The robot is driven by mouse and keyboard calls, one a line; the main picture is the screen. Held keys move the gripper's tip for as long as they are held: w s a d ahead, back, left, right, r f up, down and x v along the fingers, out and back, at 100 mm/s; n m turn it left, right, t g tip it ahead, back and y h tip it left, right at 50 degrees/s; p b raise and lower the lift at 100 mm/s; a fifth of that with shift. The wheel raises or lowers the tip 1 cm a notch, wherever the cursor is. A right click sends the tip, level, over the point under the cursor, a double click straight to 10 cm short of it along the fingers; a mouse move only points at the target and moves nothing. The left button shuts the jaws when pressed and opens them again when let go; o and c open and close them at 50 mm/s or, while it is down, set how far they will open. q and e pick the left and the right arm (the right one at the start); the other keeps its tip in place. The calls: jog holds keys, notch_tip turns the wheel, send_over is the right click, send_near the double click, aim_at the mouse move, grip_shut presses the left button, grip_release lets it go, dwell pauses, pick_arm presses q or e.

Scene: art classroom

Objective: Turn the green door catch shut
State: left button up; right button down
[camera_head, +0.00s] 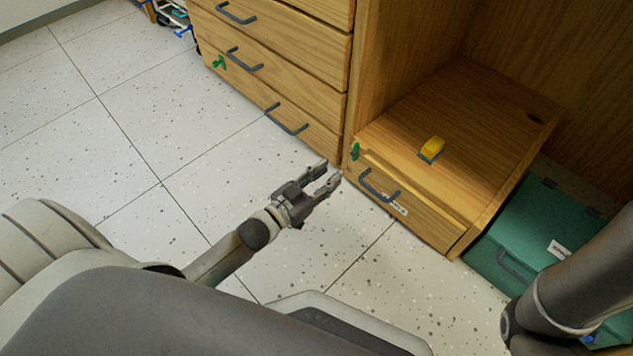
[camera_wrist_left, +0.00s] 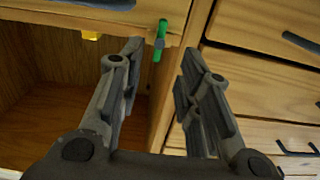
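A small green catch (camera_head: 355,151) is on the front edge of the wooden cabinet, beside the upper left corner of a low wooden front with a dark handle (camera_head: 379,189). In the left wrist view the green catch (camera_wrist_left: 160,40) stands nearly upright, beyond the gap between the fingertips. My left gripper (camera_head: 327,174) is open and empty, a little to the left of and below the catch in the head view, and apart from it. It also shows open in the left wrist view (camera_wrist_left: 159,52). My right gripper is not in view; only its arm shows at lower right.
A second green catch (camera_head: 219,62) is on the drawer stack (camera_head: 294,62) with several dark handles. A yellow block (camera_head: 431,148) is on the wooden top (camera_head: 480,105). A green box (camera_head: 548,213) stands at right. Speckled floor (camera_head: 130,130) at left is clear.

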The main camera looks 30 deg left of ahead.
pick_arm(q)
jog(key=v, duration=0.3)
jog(key=shift+s, duration=0.25)
